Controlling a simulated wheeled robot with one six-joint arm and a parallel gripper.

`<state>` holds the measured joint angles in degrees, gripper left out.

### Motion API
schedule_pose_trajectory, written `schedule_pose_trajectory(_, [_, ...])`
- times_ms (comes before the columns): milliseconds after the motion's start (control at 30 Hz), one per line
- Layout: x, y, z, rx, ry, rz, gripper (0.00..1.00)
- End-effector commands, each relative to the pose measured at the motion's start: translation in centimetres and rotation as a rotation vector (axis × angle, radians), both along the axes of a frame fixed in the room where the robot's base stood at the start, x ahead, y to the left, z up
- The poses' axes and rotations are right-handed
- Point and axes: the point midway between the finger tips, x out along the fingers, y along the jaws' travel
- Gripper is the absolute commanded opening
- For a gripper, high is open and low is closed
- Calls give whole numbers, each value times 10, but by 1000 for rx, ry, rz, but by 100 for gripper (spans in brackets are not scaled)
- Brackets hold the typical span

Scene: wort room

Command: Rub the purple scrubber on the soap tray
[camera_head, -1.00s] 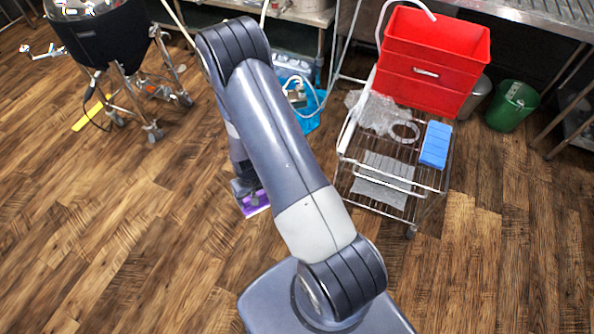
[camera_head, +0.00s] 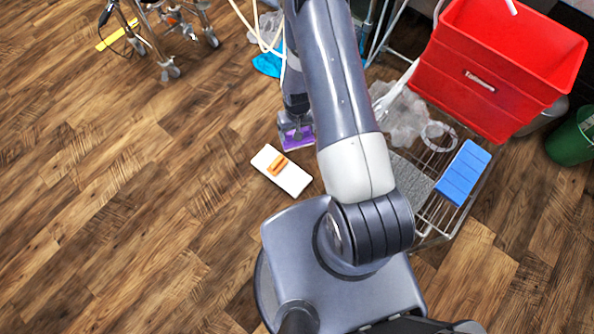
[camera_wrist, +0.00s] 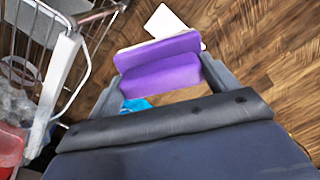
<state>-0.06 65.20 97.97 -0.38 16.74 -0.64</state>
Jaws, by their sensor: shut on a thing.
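The purple scrubber (camera_head: 298,138) is held in my gripper (camera_head: 297,124), over the wooden floor left of the wire cart. In the wrist view the scrubber (camera_wrist: 160,72) lies between the two fingers of my gripper (camera_wrist: 165,85), which are shut on it. A flat white tray with an orange block on it (camera_head: 294,181), which looks like the soap tray, lies on the floor just below the scrubber in the head view. Part of the white tray (camera_wrist: 163,20) shows beyond the scrubber in the wrist view. Scrubber and tray look apart; the height gap is unclear.
A wire cart (camera_head: 452,205) with a blue block (camera_head: 463,173), a clear bag (camera_head: 402,118) and a red crate (camera_head: 490,75) stands right of my arm. A green bin (camera_head: 572,140) is at far right.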

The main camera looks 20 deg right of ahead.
Motion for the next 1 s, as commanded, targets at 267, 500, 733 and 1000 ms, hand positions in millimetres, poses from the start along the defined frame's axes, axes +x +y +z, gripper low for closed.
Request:
schedule_pose_trajectory(267, [10,0,-79,0,0,16,63])
schedule_pose_trajectory(500, [18,0,-138,0,-1,31,63])
schedule_pose_trajectory(733, [24,0,-195,1,0,44,63])
schedule_pose_trajectory(1000, [31,0,-262,1,-1,61,63])
